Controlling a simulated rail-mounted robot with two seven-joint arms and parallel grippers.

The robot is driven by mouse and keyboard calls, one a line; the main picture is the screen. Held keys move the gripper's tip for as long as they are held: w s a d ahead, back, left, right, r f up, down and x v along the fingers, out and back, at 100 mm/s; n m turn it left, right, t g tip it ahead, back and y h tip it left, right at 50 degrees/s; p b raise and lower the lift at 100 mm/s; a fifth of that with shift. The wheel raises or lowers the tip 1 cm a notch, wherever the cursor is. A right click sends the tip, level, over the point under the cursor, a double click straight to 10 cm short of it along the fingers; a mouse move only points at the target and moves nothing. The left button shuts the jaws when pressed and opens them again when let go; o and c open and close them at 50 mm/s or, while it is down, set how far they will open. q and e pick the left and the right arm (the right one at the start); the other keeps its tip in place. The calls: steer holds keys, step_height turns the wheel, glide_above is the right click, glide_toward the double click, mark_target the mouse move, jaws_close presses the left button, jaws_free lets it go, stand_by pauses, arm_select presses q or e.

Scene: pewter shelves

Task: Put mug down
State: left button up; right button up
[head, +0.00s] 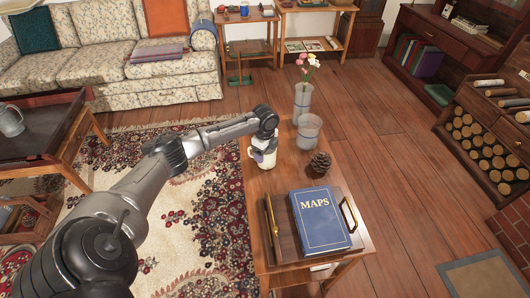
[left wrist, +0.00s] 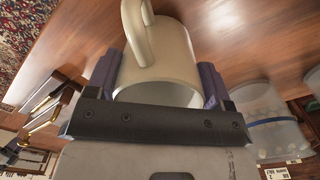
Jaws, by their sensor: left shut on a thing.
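A cream mug (head: 262,160) is at the left edge of the wooden table (head: 257,211) in the head view. My left gripper (head: 263,147) is shut on it from above. The left wrist view shows the mug (left wrist: 160,58) between the two fingers of the gripper (left wrist: 162,85), with its handle pointing up in that picture. The tabletop (left wrist: 240,40) lies behind it. I cannot tell whether the mug's base touches the table. My right gripper is not in view.
A clear container (head: 309,131) stands right of the mug, with a flower vase (head: 302,101) behind it. A pinecone (head: 320,163), a blue MAPS book (head: 320,220) and a tray with a brass handle (head: 349,214) lie nearer. A patch of tabletop in front of the mug is clear.

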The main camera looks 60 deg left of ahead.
arm_select(q)
steer(key=o, duration=1.1)
steer(key=shift+f, duration=0.1)
step_height(320, 180, up, 12)
steer(key=p, duration=0.4)
steer(key=shift+r, duration=0.2)
